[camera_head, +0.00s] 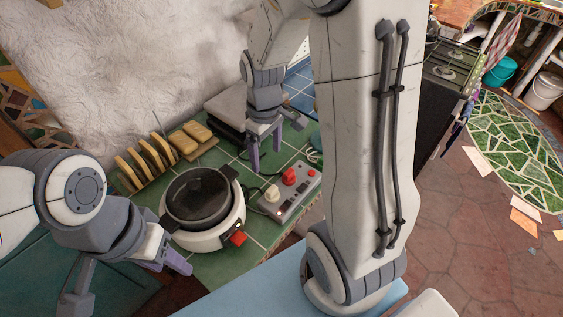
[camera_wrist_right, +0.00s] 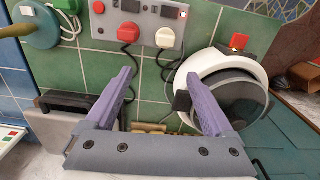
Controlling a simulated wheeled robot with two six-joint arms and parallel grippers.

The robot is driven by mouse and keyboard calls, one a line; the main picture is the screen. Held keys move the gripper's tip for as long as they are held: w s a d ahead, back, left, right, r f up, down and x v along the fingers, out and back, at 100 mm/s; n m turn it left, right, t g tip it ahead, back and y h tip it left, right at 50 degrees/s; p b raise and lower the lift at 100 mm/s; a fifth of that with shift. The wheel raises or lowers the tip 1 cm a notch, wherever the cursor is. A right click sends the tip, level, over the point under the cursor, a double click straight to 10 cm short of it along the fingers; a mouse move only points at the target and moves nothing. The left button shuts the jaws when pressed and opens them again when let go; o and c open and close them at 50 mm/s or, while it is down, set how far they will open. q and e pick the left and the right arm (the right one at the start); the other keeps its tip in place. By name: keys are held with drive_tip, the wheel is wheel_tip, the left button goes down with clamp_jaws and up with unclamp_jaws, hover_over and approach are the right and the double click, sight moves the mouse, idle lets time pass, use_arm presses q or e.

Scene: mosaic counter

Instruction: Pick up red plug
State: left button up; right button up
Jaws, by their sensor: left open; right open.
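The red plug (camera_head: 289,176) sits upright in a grey power strip (camera_head: 280,203), beside a white plug (camera_head: 272,193). My right gripper (camera_head: 266,160) is open and empty, just behind and left of the strip. Its purple fingers (camera_wrist_right: 160,78) point toward the strip in the wrist view, apart from both plugs. My left gripper (camera_head: 127,280) is open and empty at lower left, in front of the cooker.
A white cooker (camera_head: 207,238) with a dark lid and red switch (camera_head: 238,238) stands left of the strip. Bread slices in a rack (camera_head: 147,164) are behind it. Dark cords run from the strip in the wrist view. My large arm link covers the counter's right side.

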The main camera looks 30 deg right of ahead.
approach(289, 172)
drive_tip(key=shift+w+d+f+m, duration=0.1)
drive_tip(key=shift+w+m, duration=0.3)
drive_tip(key=shift+w, duration=0.05)
wheel_tip(289, 172, down, 4)
drive_tip(key=shift+r+p, duration=0.1)
drive_tip(key=shift+p, duration=0.35)
drive_tip(key=shift+f, duration=0.6)
drive_tip(key=f+p, duration=0.1)
drive_tip(key=f, duration=0.1)
drive_tip(key=f+p, duration=0.1)
drive_tip(key=shift+s+f, duration=0.35)
drive_tip(key=shift+f, duration=0.05)
drive_tip(key=shift+w+f, duration=0.1)
drive_tip(key=shift+f, duration=0.6)
clamp_jaws()
